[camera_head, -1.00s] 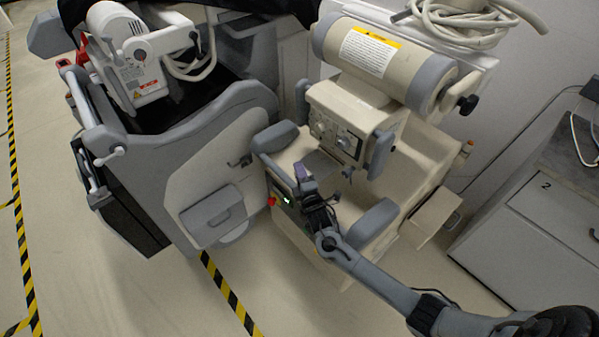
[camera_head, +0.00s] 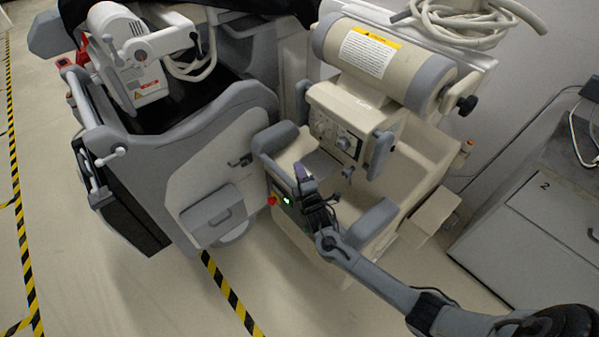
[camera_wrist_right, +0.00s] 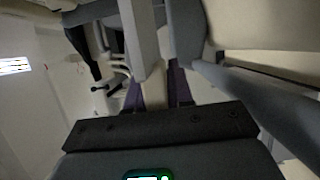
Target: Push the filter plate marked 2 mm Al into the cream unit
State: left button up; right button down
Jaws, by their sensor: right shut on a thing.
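The cream unit (camera_head: 335,128) is a boxy head with knobs, under a large cream cylinder on a covered cart. A thin grey plate (camera_head: 322,164), seemingly the filter plate, shows just below the unit's front; its marking is not legible. My right gripper (camera_head: 303,172) is at the plate's near left end, its purple fingertips shut on it. In the right wrist view the purple fingers (camera_wrist_right: 156,92) stand either side of a narrow strip, with a pale grey bar (camera_wrist_right: 141,38) beyond. How far the plate is in the unit is hidden. My left gripper is not in view.
The cream cart has grey armrest-like pads (camera_head: 370,222) close to my right arm. A second grey cart (camera_head: 222,150) stands at left. A cabinet marked 2 (camera_head: 525,235) is at right. Striped floor tape (camera_head: 228,295) crosses the open floor.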

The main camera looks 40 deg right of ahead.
aim_at(309, 166)
pick_arm(q)
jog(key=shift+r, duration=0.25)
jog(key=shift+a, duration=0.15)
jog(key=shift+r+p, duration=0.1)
jog(key=shift+p, duration=0.25)
pick_arm(e)
jog(key=shift+d, duration=0.75)
jog(key=shift+w+d, duration=0.1)
jog(key=shift+d, duration=1.15)
